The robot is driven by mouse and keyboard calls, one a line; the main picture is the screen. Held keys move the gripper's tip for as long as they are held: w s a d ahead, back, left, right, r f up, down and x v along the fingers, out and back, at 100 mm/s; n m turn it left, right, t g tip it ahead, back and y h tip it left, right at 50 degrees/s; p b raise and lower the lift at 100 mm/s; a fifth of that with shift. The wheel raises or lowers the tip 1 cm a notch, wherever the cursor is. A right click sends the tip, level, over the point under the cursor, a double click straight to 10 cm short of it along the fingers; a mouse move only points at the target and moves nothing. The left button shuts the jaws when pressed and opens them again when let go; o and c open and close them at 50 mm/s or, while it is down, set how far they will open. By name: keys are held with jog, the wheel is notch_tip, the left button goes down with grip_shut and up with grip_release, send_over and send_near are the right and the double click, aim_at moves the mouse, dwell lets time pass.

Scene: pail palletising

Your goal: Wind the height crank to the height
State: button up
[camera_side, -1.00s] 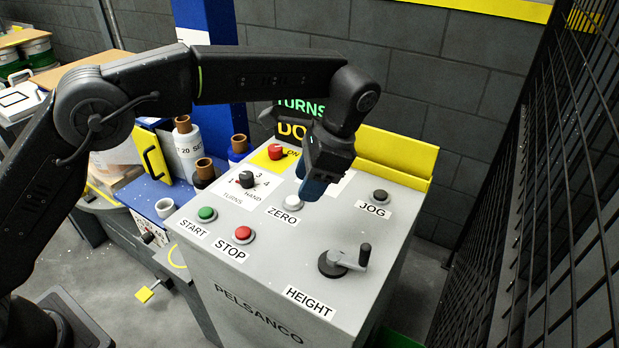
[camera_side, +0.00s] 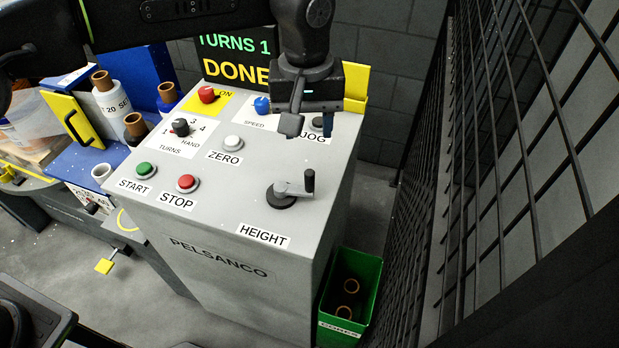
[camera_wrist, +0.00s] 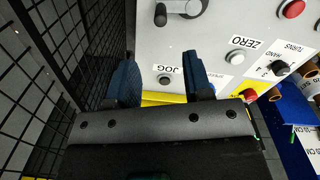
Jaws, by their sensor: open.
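The height crank (camera_side: 288,192) is a dark round hub with a grey arm and an upright black knob, on the right of the grey console top (camera_side: 225,205), behind the HEIGHT label (camera_side: 264,236). In the wrist view the crank (camera_wrist: 184,8) shows at the top edge, partly cut off. My gripper (camera_side: 305,122) is above the back right of the console, near the JOG button, apart from the crank. In the wrist view its two blue fingers (camera_wrist: 160,78) are spread with nothing between them but the console top beyond. The display (camera_side: 235,58) reads "TURNS 1" and "DONE", partly covered by my arm.
The console also bears a green START button (camera_side: 145,169), a red STOP button (camera_side: 187,182), a white ZERO button (camera_side: 233,143) and a turns knob (camera_side: 181,127). A black mesh fence (camera_side: 500,150) stands at the right. A green bin (camera_side: 350,295) with brown cores is at the console's right foot.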

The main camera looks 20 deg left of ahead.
aim_at(309, 172)
notch_tip(309, 172, down, 14)
jog(key=shift+d+r, duration=0.1)
jog(key=shift+r, duration=0.1)
dwell(0.4)
grip_shut()
